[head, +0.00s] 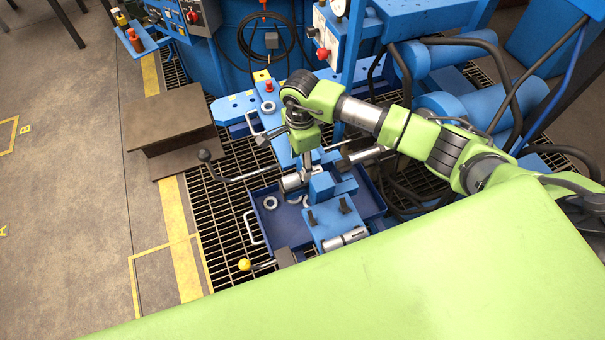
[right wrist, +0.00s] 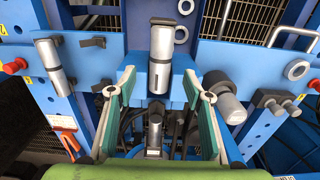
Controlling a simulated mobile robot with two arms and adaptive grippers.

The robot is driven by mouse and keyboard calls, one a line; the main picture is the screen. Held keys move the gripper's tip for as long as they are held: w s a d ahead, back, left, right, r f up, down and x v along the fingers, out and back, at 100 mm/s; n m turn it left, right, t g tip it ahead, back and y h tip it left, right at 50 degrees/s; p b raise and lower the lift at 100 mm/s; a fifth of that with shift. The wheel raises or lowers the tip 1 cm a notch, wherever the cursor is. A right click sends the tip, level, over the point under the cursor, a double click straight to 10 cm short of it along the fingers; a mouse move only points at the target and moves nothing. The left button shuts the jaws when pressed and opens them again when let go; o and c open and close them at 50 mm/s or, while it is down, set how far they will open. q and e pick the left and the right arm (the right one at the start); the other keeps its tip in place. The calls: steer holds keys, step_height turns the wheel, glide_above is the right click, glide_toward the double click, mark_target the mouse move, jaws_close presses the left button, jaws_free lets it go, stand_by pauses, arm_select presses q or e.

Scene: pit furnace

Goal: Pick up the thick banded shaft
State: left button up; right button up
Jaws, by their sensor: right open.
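Several bare metal shafts are in view, and I cannot tell for sure which is the thick banded shaft. In the head view a short silver cylinder with dark bands (head: 345,238) lies at the front of the blue fixture. Another silver cylinder (head: 292,181) lies just below my right gripper (head: 306,172). In the right wrist view my right gripper (right wrist: 158,82) is open, its green-padded fingers apart. A silver shaft (right wrist: 160,60) shows beyond the fingertips, and a thick grey cylinder (right wrist: 225,97) is outside the right finger. My left gripper is not in view.
A blue tray (head: 259,221) with metal rings sits on the floor grating. A yellow-knobbed lever (head: 245,264) is at its front, and a black-knobbed lever (head: 204,156) reaches out left. A brown steel beam (head: 170,125) stands further left. Hoses and blue cylinders crowd the right.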

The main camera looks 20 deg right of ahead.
mark_target(292, 180)
step_height(292, 180, down, 2)
steer(key=shift+f, duration=0.2)
step_height(292, 180, down, 4)
steer(key=shift+r, duration=0.1)
steer(key=shift+f, duration=0.3)
steer(key=shift+w+f, duration=0.1)
jaws_close()
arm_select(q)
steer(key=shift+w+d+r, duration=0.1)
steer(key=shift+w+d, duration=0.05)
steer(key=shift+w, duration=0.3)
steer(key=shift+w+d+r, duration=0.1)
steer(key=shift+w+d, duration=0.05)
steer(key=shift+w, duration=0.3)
arm_select(e)
steer(key=shift+w, duration=0.1)
